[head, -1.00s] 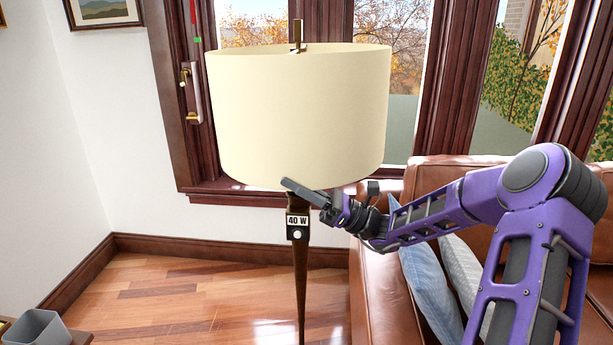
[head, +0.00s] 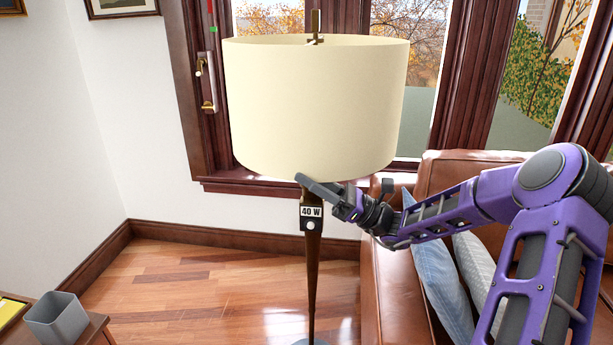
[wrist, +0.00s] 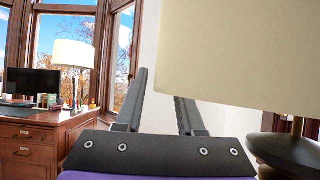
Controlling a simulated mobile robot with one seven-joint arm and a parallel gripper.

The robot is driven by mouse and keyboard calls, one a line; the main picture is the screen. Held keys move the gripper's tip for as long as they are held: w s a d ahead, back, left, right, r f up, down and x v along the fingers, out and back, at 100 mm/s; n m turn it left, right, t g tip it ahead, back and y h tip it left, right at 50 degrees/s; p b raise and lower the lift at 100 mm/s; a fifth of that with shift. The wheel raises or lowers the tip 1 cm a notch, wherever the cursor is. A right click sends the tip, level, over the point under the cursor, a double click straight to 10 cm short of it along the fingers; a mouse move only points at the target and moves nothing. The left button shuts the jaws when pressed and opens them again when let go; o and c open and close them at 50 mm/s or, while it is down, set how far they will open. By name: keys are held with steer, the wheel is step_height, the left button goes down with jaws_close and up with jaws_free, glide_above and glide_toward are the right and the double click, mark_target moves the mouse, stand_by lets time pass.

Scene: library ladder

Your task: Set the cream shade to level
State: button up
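The cream shade (head: 315,105) is a wide drum on a floor lamp with a dark tapering stem (head: 312,270) and a "40 W" label (head: 311,211). The shade (wrist: 245,50) fills the upper right there, beside the right fingertip. I cannot tell whether they touch.
A brown leather sofa (head: 375,290) with blue-grey cushions stands right of the lamp, under my arm. A window (head: 275,18) is behind. A grey bin (head: 56,317) sits on a small table at lower left. The wrist view shows a desk (wrist: 50,135) and another lamp (wrist: 73,54).

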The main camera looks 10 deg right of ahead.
steer(key=v, duration=1.6)
steer(key=shift+d+f, duration=0.25)
steer(key=shift+s+a, duration=0.1)
steer(key=shift+s, duration=0.05)
